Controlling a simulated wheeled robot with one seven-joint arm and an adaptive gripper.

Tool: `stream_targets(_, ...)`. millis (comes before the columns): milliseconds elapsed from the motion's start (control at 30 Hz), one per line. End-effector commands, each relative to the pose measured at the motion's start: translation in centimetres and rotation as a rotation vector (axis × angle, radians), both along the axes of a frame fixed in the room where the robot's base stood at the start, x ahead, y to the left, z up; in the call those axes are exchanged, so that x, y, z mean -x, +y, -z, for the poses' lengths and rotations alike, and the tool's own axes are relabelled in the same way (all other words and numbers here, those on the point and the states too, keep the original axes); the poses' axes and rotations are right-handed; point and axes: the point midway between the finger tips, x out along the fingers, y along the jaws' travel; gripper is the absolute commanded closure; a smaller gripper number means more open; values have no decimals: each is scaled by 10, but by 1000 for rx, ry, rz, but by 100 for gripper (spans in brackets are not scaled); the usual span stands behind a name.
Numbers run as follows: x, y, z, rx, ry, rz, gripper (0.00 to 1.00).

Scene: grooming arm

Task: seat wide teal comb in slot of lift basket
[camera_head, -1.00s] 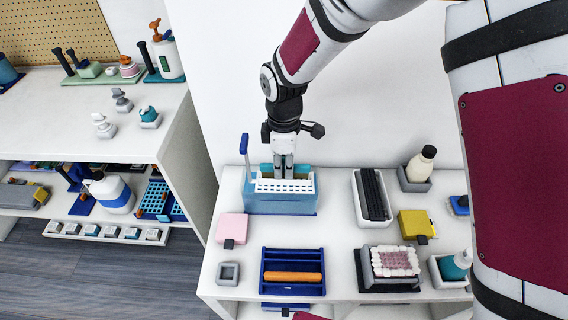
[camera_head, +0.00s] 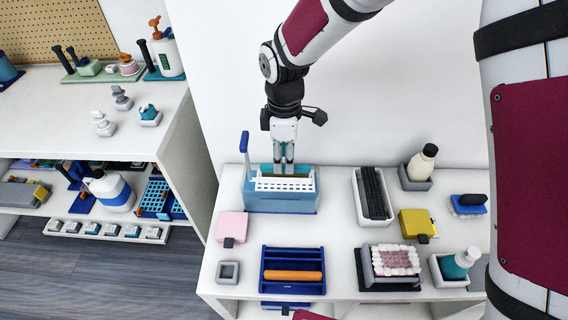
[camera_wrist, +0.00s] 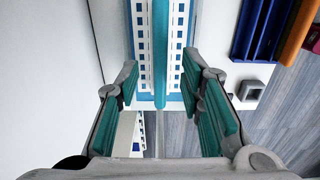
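The lift basket is a white slotted rack (camera_head: 270,185) in a translucent blue tank (camera_head: 280,203), with a blue-tipped upright handle (camera_head: 244,143) at its left. In the wrist view the rack (camera_wrist: 143,40) shows square holes along both sides. The teal comb (camera_wrist: 160,60) shows there as a long narrow strip along the rack's middle, seen from above; how deep it sits is hidden. My gripper (camera_head: 284,172) points down just above the rack. In the wrist view my gripper (camera_wrist: 162,90) is open, teal-padded fingers apart on either side of the comb's line, with nothing held.
A pink block (camera_head: 232,225) and a blue rack with an orange bar (camera_head: 292,277) stand in front of the tank. A white tray with a black item (camera_head: 374,193) and a yellow block (camera_head: 416,223) are to the right. The wall rises close behind.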

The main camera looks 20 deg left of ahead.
Motion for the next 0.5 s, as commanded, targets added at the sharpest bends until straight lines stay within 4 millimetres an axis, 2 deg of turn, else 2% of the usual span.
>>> stream_targets(33, -1, 1, -12, -4, -4, 1, 65)
stream_targets(200, -1, 1, -47, -3, -4, 0, 65)
stream_targets(333, 0, 0, -66, -1, -2, 0, 65)
stream_targets(500, 0, 0, -80, -1, -1, 0, 65)
